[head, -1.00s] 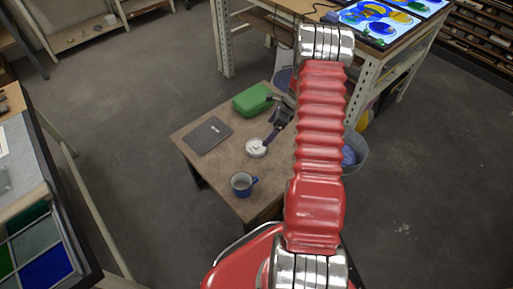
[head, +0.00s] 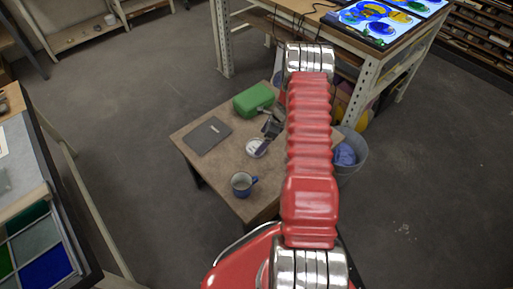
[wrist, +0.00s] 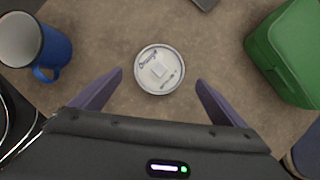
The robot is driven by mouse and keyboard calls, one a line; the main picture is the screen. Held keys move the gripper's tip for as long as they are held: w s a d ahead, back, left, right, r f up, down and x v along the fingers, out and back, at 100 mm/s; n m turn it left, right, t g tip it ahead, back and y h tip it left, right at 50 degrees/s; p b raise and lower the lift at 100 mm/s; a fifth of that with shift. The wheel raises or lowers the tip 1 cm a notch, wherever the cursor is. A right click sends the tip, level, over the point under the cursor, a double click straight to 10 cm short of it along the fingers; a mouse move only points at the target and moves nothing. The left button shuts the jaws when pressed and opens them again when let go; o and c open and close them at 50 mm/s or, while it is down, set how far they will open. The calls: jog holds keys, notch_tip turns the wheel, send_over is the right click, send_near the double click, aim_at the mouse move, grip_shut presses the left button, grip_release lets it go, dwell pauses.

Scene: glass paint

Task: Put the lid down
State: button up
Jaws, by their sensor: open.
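In the head view the lid (head: 256,148) shows partly behind my gripper (head: 266,147). In the wrist view my gripper (wrist: 160,84) has its two purple fingers spread wide, one on each side of the lid and apart from it. Nothing is between the fingertips except the view of the lid. I cannot tell whether anything lies under the lid.
A blue mug (head: 242,184) stands near the table's front. A green case (head: 254,99) and a dark flat book (head: 207,136) lie on the table (head: 206,169). A grey bucket (head: 350,159) with blue cloth stands on the floor at right.

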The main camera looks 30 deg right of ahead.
aim_at(257, 146)
jog(key=shift+x, duration=2.65)
jog(key=shift+c, duration=0.3)
jog(key=c, duration=1.2)
jog(key=shift+o, duration=0.2)
jog(key=shift+r, duration=0.2)
notch_tip(257, 146, up, 10)
jog(key=shift+f, duration=0.15)
